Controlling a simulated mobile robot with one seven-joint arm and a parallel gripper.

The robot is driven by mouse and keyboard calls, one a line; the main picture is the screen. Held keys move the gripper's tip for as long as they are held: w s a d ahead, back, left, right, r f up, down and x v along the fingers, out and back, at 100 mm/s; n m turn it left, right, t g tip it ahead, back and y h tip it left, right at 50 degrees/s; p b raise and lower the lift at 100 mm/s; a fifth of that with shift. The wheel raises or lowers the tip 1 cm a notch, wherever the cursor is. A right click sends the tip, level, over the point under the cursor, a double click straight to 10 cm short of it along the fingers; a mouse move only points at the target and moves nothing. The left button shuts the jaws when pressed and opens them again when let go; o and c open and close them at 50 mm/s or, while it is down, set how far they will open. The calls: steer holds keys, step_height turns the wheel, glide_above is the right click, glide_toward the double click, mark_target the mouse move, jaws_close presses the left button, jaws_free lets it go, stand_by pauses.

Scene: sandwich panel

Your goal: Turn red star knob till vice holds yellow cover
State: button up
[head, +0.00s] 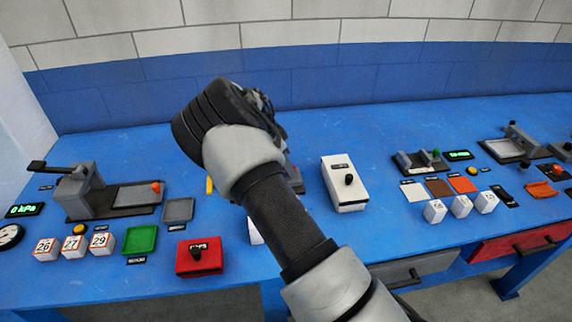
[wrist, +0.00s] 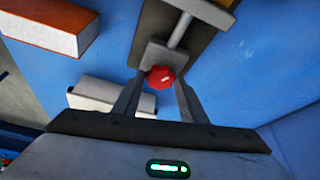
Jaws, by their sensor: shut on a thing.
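In the wrist view the red star knob (wrist: 160,77) sits at the end of the grey vice (wrist: 165,54), whose metal rod (wrist: 181,30) runs upward from a grey block. My gripper (wrist: 159,80) has one finger on each side of the knob and is shut on it. In the head view my arm hides the knob and most of the vice, and my gripper is hidden behind my own wrist. A small yellow piece (head: 209,186) shows just left of my arm; I cannot tell whether it is the yellow cover.
In the wrist view a white block (wrist: 110,98) lies close to the left finger and an orange-topped box (wrist: 50,25) is at upper left. In the head view a white box with a black knob (head: 345,182) stands right of my arm, and a red box (head: 199,257) in front.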

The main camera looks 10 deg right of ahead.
stand_by(0.4)
steer(key=o, duration=1.1)
steer(key=shift+c, duration=0.2)
steer(key=v, duration=1.7)
steer(key=shift+r+p, duration=0.2)
steer(key=shift+p, duration=0.25)
